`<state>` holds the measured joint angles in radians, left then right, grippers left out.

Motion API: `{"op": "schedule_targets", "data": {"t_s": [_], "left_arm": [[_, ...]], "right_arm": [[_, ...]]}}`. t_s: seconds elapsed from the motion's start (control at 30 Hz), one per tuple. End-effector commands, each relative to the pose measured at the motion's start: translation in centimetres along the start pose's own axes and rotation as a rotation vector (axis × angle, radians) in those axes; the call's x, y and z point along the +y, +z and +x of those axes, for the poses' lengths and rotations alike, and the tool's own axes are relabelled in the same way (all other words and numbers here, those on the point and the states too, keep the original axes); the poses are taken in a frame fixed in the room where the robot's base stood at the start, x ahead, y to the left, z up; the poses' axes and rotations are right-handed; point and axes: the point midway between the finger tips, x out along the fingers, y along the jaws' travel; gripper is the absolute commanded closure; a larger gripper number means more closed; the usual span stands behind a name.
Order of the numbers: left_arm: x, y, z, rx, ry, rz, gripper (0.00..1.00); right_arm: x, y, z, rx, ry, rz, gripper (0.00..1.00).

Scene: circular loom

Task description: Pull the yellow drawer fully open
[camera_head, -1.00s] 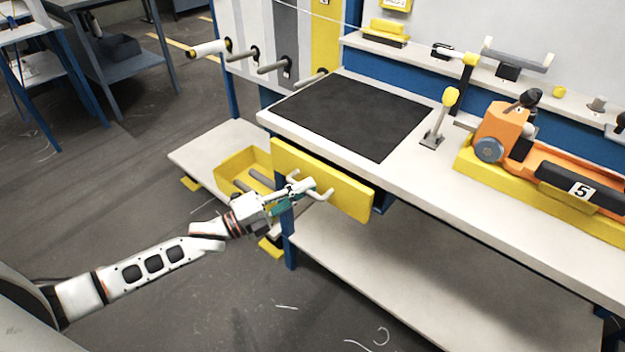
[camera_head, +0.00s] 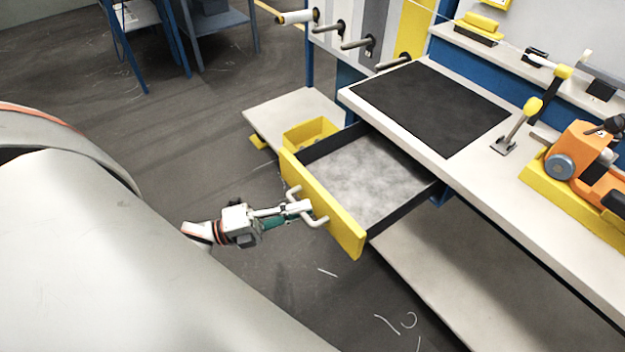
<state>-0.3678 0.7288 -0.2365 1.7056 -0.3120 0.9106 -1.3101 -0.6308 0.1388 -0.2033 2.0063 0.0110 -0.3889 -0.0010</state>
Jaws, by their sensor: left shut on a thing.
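The yellow drawer (camera_head: 333,219) stands well out from under the workbench. Its grey floor (camera_head: 375,182) and dark side walls show, and the inside looks empty. Its light grey handle (camera_head: 316,222) is on the front panel, facing me. My left gripper (camera_head: 298,209) is at the handle, with its fingers shut on the handle's bar. My right gripper is out of view.
The workbench top (camera_head: 400,115) with a black mat (camera_head: 435,105) lies above and behind the drawer. A yellow bin (camera_head: 310,132) sits on a low shelf left of the drawer. An orange machine (camera_head: 580,150) stands on the bench at right.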

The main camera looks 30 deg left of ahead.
Motion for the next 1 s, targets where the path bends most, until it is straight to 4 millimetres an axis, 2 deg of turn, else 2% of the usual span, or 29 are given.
{"op": "schedule_targets", "data": {"t_s": [0.47,0.5,0.57,0.87,1.0], "left_arm": [[-0.1,-0.5,-0.8,0.002,0.000,-0.003,1.00],[0.0,-0.5,-0.8,0.002,0.000,-0.004,0.88],[0.0,-0.5,-0.8,0.002,0.001,-0.004,0.72],[-0.1,-0.3,-0.7,0.000,0.000,-0.001,0.72],[0.0,-0.3,-1.3,-0.001,0.002,-0.001,0.72]], "right_arm": [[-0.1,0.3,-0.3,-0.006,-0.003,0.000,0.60],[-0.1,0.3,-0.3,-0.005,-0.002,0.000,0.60],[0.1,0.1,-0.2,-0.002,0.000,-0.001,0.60],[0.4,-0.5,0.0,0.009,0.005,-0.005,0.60],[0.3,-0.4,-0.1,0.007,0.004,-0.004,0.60]]}}
